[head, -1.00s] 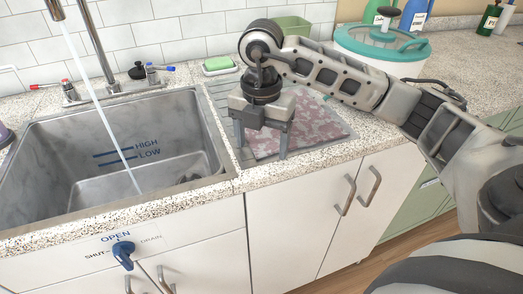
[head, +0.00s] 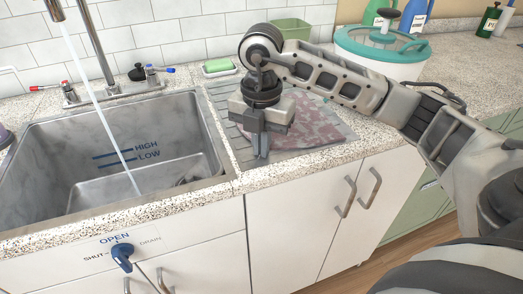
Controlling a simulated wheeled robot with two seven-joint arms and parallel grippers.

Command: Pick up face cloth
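A pink and white patterned face cloth (head: 318,128) lies flat on the ridged drainboard to the right of the sink. My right gripper (head: 262,153) points down over the cloth's left part, its fingers close together with the tips at the cloth. Whether cloth is pinched between them is too small to tell. My arm and gripper hide some of the cloth. My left gripper is not in the picture.
The metal sink (head: 60,135) is at the left, with water running from the faucet (head: 92,50). A green soap bar (head: 218,66) sits behind the drainboard (head: 222,98). A teal-lidded pot (head: 383,48) and bottles stand at the back right.

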